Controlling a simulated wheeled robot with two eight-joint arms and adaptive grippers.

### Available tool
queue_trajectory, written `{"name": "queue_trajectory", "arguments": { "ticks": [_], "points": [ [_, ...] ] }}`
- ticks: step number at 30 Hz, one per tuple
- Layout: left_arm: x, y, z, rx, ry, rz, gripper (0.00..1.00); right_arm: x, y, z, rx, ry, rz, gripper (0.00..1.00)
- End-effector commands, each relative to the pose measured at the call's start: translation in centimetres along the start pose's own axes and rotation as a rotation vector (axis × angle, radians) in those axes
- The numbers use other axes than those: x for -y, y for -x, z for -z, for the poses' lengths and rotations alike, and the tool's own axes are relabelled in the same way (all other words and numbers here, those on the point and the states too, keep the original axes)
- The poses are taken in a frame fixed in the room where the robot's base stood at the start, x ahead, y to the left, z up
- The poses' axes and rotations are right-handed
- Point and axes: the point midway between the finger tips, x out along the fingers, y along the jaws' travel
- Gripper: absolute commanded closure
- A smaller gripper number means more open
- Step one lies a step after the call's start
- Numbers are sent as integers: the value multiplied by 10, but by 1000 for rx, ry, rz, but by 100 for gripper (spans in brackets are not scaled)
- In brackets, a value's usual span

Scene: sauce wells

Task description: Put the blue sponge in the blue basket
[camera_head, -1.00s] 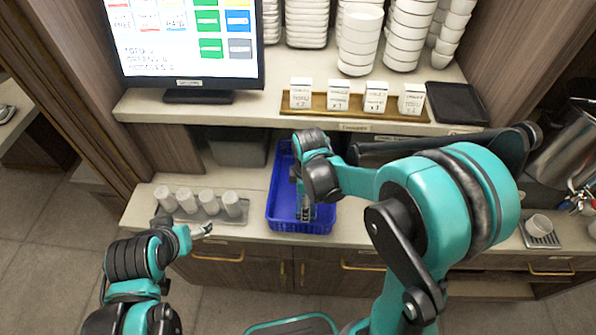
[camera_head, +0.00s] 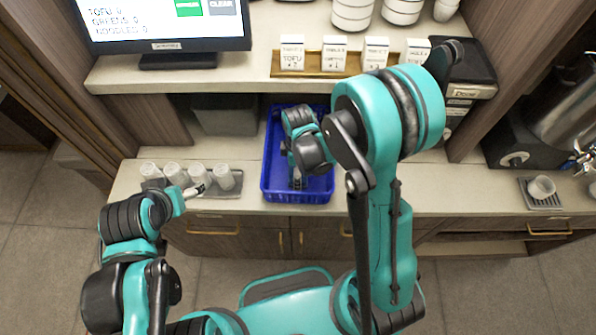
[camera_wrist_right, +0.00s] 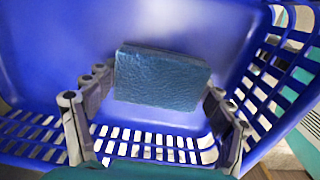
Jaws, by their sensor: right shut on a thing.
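The blue basket (camera_head: 272,150) stands on the lower counter, below the shelf. My right gripper (camera_head: 297,182) reaches down inside the basket. In the right wrist view, my right gripper (camera_wrist_right: 160,92) is shut on the blue sponge (camera_wrist_right: 162,78), a light blue block between its two fingers. The basket's slotted wall (camera_wrist_right: 265,60) surrounds it in that view. I cannot tell whether the sponge touches the basket floor. The sponge is not discernible in the head view, where my arm covers it. My left gripper (camera_head: 196,190) is by the cups, left of the basket; its jaw opening is unclear.
Several upturned cups (camera_head: 198,176) stand on a tray left of the basket. A grey bin (camera_head: 225,115) sits behind. Above are a monitor (camera_head: 160,25) and a tray of white boxes (camera_head: 334,54). A small cup (camera_head: 541,187) is far right.

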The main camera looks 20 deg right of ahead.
Motion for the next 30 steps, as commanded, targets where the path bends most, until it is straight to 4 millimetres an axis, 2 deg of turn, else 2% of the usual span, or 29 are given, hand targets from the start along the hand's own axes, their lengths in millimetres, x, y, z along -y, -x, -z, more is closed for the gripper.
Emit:
{"name": "queue_trajectory", "arguments": {
  "ticks": [11,12,14,26,30],
  "points": [
    [0,-4,-3,0,0,0,23,0,-6,0,0,0,0,50],
    [0,-4,-3,0,0,0,23,0,-7,0,0,0,0,16],
    [0,-4,-2,0,0,0,23,0,-6,0,0,0,0,1],
    [0,-2,-1,0,0,0,23,0,-3,0,0,0,0,0],
    [0,4,3,0,0,0,23,0,13,0,0,0,0,0]
  ]
}}
